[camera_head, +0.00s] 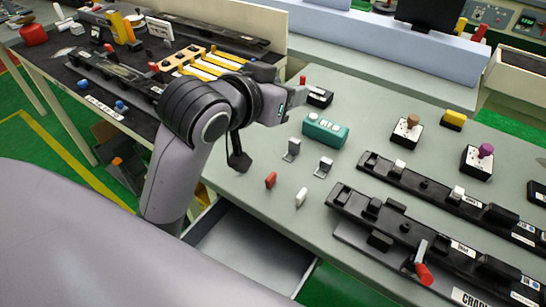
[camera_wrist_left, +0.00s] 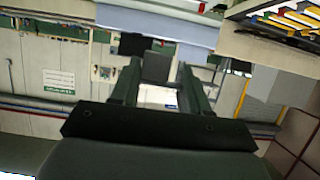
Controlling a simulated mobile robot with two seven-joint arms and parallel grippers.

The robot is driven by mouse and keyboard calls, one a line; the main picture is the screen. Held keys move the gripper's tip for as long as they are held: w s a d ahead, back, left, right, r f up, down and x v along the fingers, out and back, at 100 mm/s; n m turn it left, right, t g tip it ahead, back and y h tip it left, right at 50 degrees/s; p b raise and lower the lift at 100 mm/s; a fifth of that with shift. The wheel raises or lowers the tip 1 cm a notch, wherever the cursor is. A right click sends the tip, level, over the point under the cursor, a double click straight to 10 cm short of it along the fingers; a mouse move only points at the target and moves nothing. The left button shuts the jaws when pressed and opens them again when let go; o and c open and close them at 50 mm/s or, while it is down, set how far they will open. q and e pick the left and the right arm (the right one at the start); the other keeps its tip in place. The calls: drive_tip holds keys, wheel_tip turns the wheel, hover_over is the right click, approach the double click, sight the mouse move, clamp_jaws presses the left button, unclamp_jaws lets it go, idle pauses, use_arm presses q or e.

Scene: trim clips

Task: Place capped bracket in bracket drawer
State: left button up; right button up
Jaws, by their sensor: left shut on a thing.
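My left gripper (camera_head: 264,74) is above the far left part of the grey-green table, its fingers turned away from the head camera. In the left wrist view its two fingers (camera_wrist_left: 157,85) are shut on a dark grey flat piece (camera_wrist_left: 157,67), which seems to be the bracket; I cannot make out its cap. An open grey drawer (camera_head: 250,255) juts from the table's front, below and nearer than the gripper; its visible floor is bare. Two grey brackets (camera_head: 291,149) (camera_head: 324,167) stand on the table. My right gripper is out of view.
A red clip (camera_head: 270,180) and a white clip (camera_head: 301,197) stand near the drawer. A teal box (camera_head: 325,130) is behind the brackets. Black fixture rails (camera_head: 420,235) fill the right side. A dark workbench (camera_head: 100,70) with tools stands at left.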

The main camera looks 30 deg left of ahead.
sight(280, 178)
use_arm(q)
wheel_tip(280, 178, down, 20)
drive_tip(key=shift+r, duration=0.1)
idle(0.4)
drive_tip(key=o, duration=1)
